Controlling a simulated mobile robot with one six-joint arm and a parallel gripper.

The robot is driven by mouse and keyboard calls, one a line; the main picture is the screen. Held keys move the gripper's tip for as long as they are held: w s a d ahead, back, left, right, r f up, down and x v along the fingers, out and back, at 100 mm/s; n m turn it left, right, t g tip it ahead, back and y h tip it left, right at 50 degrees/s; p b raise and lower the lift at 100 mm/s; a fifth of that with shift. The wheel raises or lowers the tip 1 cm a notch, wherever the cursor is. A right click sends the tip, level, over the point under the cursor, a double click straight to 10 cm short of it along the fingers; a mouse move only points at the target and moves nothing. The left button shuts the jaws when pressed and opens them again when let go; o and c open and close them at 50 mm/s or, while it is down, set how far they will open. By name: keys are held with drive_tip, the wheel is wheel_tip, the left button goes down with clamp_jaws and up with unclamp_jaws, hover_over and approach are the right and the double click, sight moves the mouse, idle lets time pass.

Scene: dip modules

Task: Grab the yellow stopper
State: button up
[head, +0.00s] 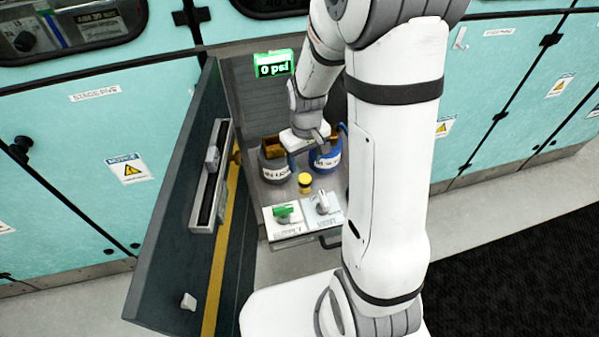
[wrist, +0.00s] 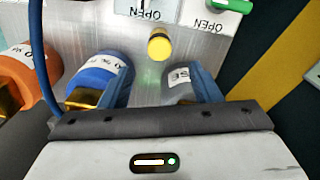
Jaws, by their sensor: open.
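The yellow stopper (head: 305,180) is a small knob with a dark base on the grey panel inside the open cabinet. It also shows in the wrist view (wrist: 159,44), upper middle. My gripper (head: 305,142) is over the panel, above and behind the stopper in the head view. In the wrist view, its two blue-grey fingers (wrist: 157,82) are spread apart with nothing between them. The stopper lies beyond the fingertips, roughly centred on the gap and not touching. The fingertips are hard to make out in the head view.
A blue container (wrist: 98,75), a grey one (wrist: 180,90) and an orange one (wrist: 25,65) stand close by. Two labelled switches, one green (head: 284,213) and one white (head: 322,202), are in front.

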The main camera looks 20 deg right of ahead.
sight(305, 177)
wheel_tip(305, 177, down, 8)
drive_tip(key=shift+f, duration=0.2)
idle(0.3)
drive_tip(key=shift+c, duration=0.3)
drive_tip(key=c, duration=1)
drive_tip(key=shift+r, duration=0.15)
